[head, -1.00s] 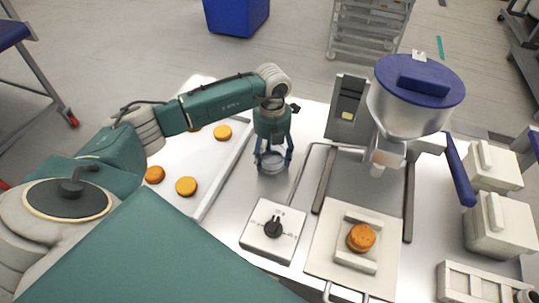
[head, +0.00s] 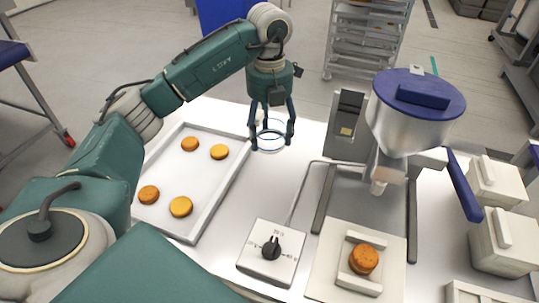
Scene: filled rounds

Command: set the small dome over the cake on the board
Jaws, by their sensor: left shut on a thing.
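My left gripper (head: 271,132) is shut on the small clear dome (head: 271,145), a see-through round piece with a pale rim. It holds the dome above the back of the steel counter, between the tray and the filling machine. The cake (head: 364,259), round and orange-brown, sits in a white holder on the pale board (head: 325,272) at the front right. The dome is behind and to the left of the cake, well apart from it. My right gripper is not in view.
A tray (head: 214,200) with several round cakes lies at the left. A dial box (head: 260,262) stands left of the board. The filling machine (head: 408,120), with a hopper and nozzle, stands behind the board. White lidded containers (head: 505,240) stand at the right.

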